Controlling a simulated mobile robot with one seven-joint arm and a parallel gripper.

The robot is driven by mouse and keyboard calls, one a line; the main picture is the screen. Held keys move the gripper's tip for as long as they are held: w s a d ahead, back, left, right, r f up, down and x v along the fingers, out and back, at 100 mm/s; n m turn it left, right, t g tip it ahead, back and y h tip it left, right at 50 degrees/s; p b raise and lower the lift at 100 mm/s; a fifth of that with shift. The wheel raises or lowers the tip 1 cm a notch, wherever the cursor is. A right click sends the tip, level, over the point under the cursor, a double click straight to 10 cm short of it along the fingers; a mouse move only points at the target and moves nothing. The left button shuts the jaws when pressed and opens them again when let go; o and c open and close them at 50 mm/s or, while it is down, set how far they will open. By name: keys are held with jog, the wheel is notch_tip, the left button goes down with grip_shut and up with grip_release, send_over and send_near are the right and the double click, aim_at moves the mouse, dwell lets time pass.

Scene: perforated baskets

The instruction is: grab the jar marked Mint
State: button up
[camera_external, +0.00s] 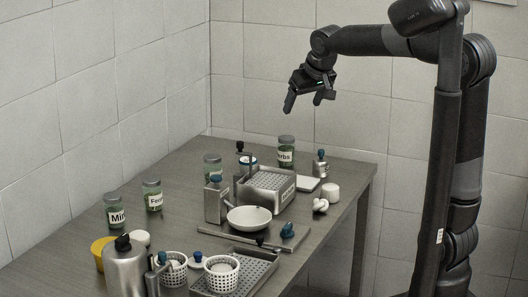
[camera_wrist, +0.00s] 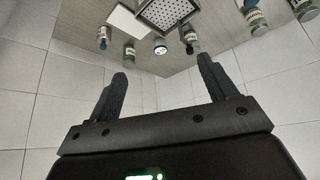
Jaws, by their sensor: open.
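The jar marked Mint (camera_external: 116,212) is a glass jar with green contents, a dark green lid and a white label reading "Min…". It stands upright at the left of the table in the external view. My gripper (camera_external: 305,101) is open and empty, high above the far end of the table, well to the right of the Mint jar and apart from everything. In the wrist view my gripper (camera_wrist: 162,68) shows two spread fingers with nothing between them. Several jars show along the top there, but I cannot read which is Mint.
A jar marked "Fen…" (camera_external: 152,196) stands just right of the Mint jar. A yellow cup (camera_external: 101,253) and a metal bottle (camera_external: 125,270) stand in front. A herbs jar (camera_external: 286,152), perforated basket (camera_external: 268,190) and white bowl (camera_external: 249,218) crowd the middle and back. The left table edge is fairly clear.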

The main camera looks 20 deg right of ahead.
jog(key=w+a+f+n, duration=0.1)
jog(key=w+a+f, duration=0.1)
jog(key=w+a, duration=0.7)
jog(key=n+y, duration=0.3)
send_over(115, 196)
jog(key=s+d, duration=0.2)
jog(key=s, duration=0.1)
notch_tip(115, 196, down, 18)
jog(key=r, duration=0.1)
jog(key=shift+g, duration=0.3)
jog(key=x, duration=0.6)
jog(key=shift+d, duration=0.1)
jog(key=x, duration=0.3)
jog(key=shift+s+f, duration=0.15)
jog(key=shift+f, duration=0.2)
jog(key=shift+x, duration=0.85)
